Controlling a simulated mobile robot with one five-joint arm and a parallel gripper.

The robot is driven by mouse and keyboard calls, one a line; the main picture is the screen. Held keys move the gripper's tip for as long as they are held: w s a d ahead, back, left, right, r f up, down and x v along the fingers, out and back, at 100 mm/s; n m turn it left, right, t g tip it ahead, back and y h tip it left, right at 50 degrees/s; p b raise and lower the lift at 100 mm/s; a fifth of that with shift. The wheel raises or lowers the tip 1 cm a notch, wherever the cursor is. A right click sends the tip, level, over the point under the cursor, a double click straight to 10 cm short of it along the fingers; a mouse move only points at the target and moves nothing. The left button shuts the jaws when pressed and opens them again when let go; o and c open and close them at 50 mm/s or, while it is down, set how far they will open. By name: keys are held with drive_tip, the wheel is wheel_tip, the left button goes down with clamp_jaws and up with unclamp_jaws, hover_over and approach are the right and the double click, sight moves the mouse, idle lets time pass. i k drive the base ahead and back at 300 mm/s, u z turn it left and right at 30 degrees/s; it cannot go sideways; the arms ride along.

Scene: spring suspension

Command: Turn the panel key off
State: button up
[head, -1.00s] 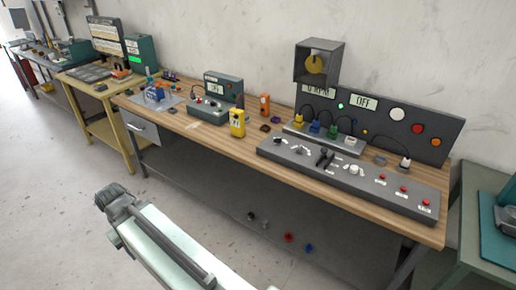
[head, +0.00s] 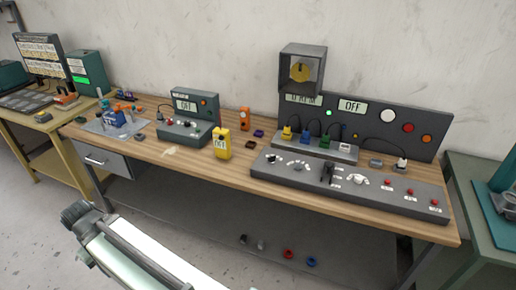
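The dark control panel (head: 345,188) lies along the right front of the wooden workbench. Small controls on its sloped top include a knob (head: 271,157) at the left, a black lever (head: 328,172) in the middle, a white knob (head: 359,180) and several red buttons. I cannot tell which small control is the key or how it is turned. The upright back board (head: 436,119) has a display reading OFF (head: 352,106) and a lit green lamp (head: 329,113). My folded arm shows at the lower left, well apart from the panel. My gripper's fingers are not visible.
Several coloured plugs with cables stand behind the panel. A yellow meter (head: 222,143) and a grey-green instrument box (head: 188,130) stand left of it. A box with a yellow dial (head: 302,70) is above. A green table (head: 487,190) adjoins at right. Floor shows at the lower left.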

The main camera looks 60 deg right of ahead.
sight(272, 160)
drive_tip(key=z, duration=0.1)
drive_tip(key=i, duration=1.05)
drive_tip(key=z, duration=0.2)
drive_tip(key=k, duration=0.65)
drive_tip(key=z, duration=0.25)
drive_tip(key=i, duration=0.65)
drive_tip(key=u, duration=0.1)
